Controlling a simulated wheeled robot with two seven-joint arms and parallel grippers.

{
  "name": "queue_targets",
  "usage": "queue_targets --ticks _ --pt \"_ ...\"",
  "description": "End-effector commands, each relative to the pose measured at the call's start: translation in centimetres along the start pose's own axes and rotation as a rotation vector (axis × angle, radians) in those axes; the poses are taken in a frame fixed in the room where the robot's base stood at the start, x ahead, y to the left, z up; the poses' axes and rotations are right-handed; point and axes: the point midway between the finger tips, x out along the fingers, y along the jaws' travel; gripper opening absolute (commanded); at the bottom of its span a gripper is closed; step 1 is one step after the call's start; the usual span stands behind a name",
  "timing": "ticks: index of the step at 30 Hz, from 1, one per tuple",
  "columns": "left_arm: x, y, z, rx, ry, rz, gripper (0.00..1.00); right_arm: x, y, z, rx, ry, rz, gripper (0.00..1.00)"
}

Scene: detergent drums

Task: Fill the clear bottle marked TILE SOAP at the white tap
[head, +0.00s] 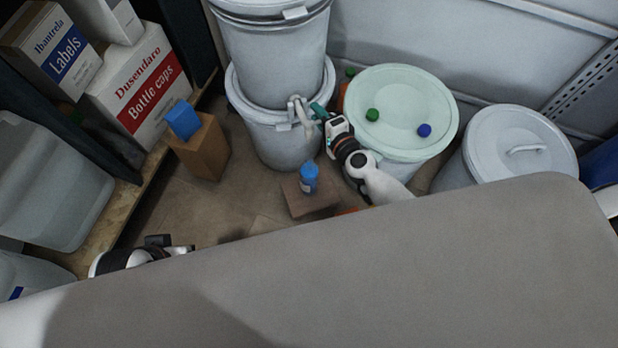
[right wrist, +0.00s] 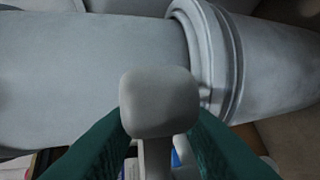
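The white tap (head: 299,112) sticks out from the front of the lower white drum (head: 284,143). My right gripper (head: 317,112), with teal fingers, is at the tap. In the right wrist view a pale rounded tap part (right wrist: 160,102) lies between the two fingers; whether they press on it is unclear. A small blue-looking bottle (head: 308,178) with a pale label stands upright on a brown block (head: 310,204), below and apart from the gripper. Its lettering is too small to read. My left gripper (head: 180,249) is low at the left, partly hidden, its opening unclear.
A pale green-lidded drum (head: 401,88) carries a green cap (head: 372,115) and a blue cap (head: 424,130). A white lidded drum (head: 525,142) stands right. A blue object (head: 183,119) sits on a brown box (head: 204,150). Shelf cartons (head: 140,85) stand left. Some floor is clear.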

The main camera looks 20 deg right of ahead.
Motion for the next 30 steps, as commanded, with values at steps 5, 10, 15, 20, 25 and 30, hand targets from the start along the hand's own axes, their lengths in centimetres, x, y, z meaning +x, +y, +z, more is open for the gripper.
queue_targets --ticks 5,10,15,20,25,30 --pt "0.01 0.0 0.0 0.0 0.0 0.0 0.35 0.03 0.08 0.11 0.0 -0.002 0.002 0.36" --pt "0.02 0.0 0.01 0.0 0.0 0.0 0.35 0.04 0.11 0.15 0.0 -0.003 0.002 0.36" --pt "0.03 -0.01 0.18 0.0 -0.009 0.0 0.35 0.05 0.12 0.17 0.0 -0.003 0.002 0.36" --pt "0.0 -0.04 0.76 0.0 -0.037 -0.001 0.35 0.1 0.17 0.15 0.0 -0.004 0.003 0.36" --pt "-0.05 -0.04 0.53 0.0 -0.023 -0.001 0.35 0.42 0.22 0.07 -0.001 -0.004 0.003 0.36" --pt "-0.04 -0.04 0.4 0.0 -0.016 -0.001 0.35 0.43 0.2 0.06 0.0 -0.004 0.003 0.36"
